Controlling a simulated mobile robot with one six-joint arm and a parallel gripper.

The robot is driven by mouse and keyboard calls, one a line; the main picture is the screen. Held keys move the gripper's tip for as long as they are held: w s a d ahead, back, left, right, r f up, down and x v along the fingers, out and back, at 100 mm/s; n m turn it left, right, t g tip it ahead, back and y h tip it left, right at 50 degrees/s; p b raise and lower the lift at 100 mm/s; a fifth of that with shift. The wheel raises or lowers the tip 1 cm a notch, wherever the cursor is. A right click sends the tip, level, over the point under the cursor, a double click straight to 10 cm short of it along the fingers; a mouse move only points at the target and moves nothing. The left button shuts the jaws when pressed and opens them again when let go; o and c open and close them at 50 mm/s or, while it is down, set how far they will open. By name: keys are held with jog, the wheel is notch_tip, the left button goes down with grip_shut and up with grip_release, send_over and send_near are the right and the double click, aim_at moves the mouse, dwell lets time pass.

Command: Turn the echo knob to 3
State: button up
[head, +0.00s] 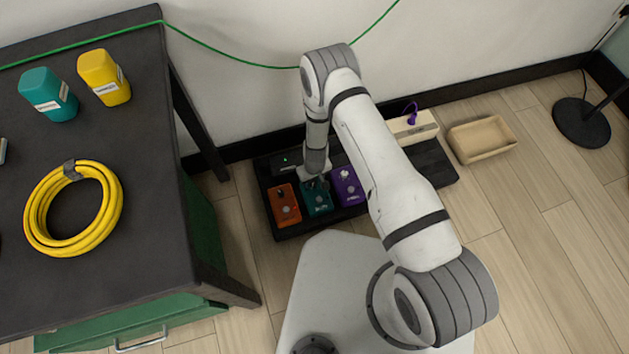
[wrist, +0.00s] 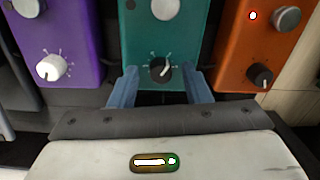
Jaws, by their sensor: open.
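The teal pedal (head: 318,205) stands between the orange and purple pedals on a black board. I cannot read its label clearly, so I cannot confirm that it is the echo one. In the wrist view the teal pedal (wrist: 150,35) has a black knob (wrist: 160,70) with a white pointer line, tilted up and slightly right, and tick marks around it. No numbers are readable. My gripper (wrist: 161,88) is open, with one blue-grey finger on each side of this knob and a gap to each. In the head view my gripper (head: 318,182) is over the teal pedal.
The orange pedal (head: 284,206) and purple pedal (head: 350,190) flank the teal one closely, each with its own knob. A tan tray (head: 482,139) lies right of the black board (head: 432,158). A dark workbench (head: 150,190) stands to the left.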

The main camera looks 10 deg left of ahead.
jog(key=shift+c, duration=0.4)
jog(key=shift+d, duration=0.1)
grip_shut()
jog(key=shift+w+m, duration=0.1)
jog(key=shift+m, duration=0.5)
jog(key=m+b, duration=0.1)
jog(key=m, duration=0.6)
jog(key=shift+r, duration=0.1)
jog(key=m+p, duration=0.2)
jog(key=m, duration=0.3)
jog(key=shift+r, duration=0.1)
jog(key=shift+m+t+p, duration=0.3)
jog(key=shift+m+p, duration=0.65)
jog(key=shift+m, duration=1.25)
